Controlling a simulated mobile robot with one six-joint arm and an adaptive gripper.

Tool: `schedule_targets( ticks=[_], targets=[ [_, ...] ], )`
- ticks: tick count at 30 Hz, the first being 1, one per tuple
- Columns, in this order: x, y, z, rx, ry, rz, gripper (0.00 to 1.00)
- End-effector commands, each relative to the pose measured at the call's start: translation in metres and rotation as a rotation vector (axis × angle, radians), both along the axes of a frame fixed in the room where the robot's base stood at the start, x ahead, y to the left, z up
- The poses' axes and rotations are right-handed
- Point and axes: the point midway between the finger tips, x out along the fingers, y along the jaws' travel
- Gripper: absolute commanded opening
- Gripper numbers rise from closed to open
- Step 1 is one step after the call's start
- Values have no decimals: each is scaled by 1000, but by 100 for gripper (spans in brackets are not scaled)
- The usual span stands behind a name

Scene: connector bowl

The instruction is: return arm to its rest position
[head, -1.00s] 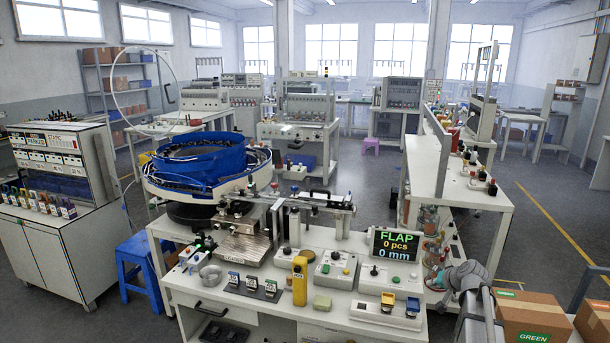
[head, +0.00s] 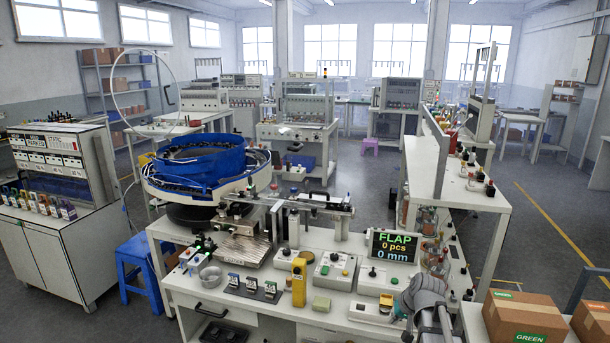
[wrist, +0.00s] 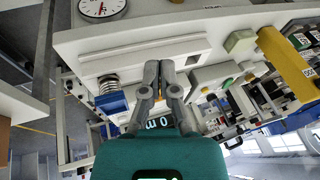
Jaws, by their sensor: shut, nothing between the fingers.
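My gripper (wrist: 161,68) shows in the wrist view with its two grey fingers together and nothing between them. It is over the white workbench, near a control box with a blue part (wrist: 112,102). In the head view a grey part of my arm (head: 428,298) stands at the bench's front right corner; the fingers cannot be made out there.
The display (head: 393,247) stands behind my arm. The blue bowl feeder (head: 200,172) is at the back left. Cardboard boxes (head: 524,317) stand at right.

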Motion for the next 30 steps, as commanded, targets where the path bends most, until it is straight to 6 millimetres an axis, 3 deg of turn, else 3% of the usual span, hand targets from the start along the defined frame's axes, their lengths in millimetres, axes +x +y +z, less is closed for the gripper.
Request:
schedule_targets(
  ticks=[1,6,13,19,30],
  targets=[
    [-21,18,0,-24,37,30,0],
    [-75,55,-5,-120,164,107,0],
    [-132,82,-5,-236,292,173,0],
    [-150,88,-5,-281,336,190,0],
    [-151,88,-5,-283,339,191,0]
  ],
)
